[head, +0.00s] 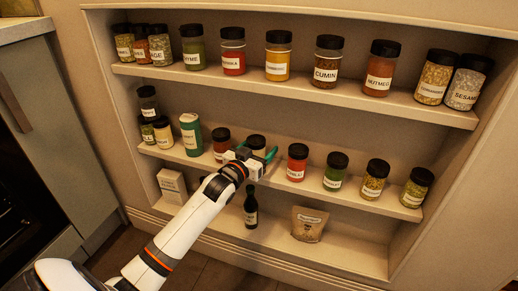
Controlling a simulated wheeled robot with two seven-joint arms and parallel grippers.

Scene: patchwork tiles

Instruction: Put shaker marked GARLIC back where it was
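A shaker with a black lid (256,141) stands upright in the middle shelf's row. My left gripper hides most of its body and its label, so I cannot read whether it says GARLIC. My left gripper (257,155) is in front of this shaker, its teal fingers spread apart to either side of it. The fingers look wider than the lid, and I cannot tell whether they touch the glass. No readable GARLIC label shows anywhere. My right gripper is out of view.
A red shaker (221,147) stands close left of my gripper, another red one (297,165) to its right. The upper shelf (205,77) holds a row of spices. Below are a dark bottle (251,210), a paper bag (309,224) and a box (172,186).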

